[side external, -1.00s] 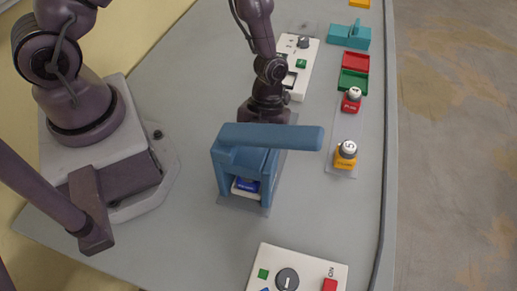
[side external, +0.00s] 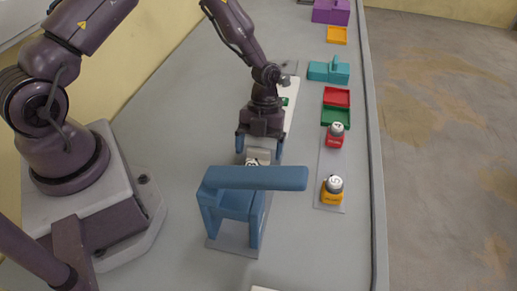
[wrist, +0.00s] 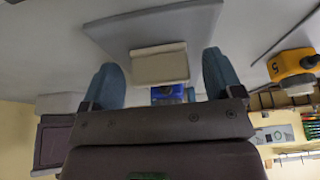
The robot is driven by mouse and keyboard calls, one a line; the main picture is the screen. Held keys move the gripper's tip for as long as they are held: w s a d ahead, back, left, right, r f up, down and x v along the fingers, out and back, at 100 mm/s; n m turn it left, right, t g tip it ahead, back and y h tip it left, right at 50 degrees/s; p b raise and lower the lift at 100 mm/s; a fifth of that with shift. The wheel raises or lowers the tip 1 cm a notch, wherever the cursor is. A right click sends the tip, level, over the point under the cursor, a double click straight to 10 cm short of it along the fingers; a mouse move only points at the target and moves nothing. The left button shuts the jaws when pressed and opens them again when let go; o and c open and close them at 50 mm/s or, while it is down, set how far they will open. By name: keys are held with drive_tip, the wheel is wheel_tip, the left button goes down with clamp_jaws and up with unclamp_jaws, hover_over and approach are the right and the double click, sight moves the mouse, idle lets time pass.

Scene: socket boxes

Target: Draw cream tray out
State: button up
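The cream tray (side external: 260,155) shows just beyond the blue press-like frame (side external: 232,205), between the fingers of my gripper (side external: 259,147). The frame's long blue top bar partly hides it. In the wrist view the tray's cream front (wrist: 160,64) lies between the two blue fingers of my gripper (wrist: 162,68), with gaps on both sides. My gripper is open around the tray. A blue block (wrist: 168,94) shows at the tray, partly hidden by my gripper. The frame's front opening shows no cream tray.
A grey strip (side external: 328,185) to the right carries a red stamp (side external: 336,136) and a yellow stamp (side external: 332,190). Green (side external: 335,117) and red (side external: 336,97) trays and a teal holder (side external: 328,72) stand farther back.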

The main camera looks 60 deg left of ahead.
drive_tip(key=shift+s, duration=0.1)
drive_tip(key=v, duration=1.3)
drive_tip(key=shift+f, duration=0.1)
drive_tip(key=s+r+n+t+y, duration=0.3)
drive_tip(key=s+r+n+t, duration=0.5)
drive_tip(key=s+r+n, duration=1.1)
drive_tip(key=shift+d+r+n+t, duration=0.35)
drive_tip(key=shift+r+n, duration=0.75)
drive_tip(key=shift+n, duration=2.9)
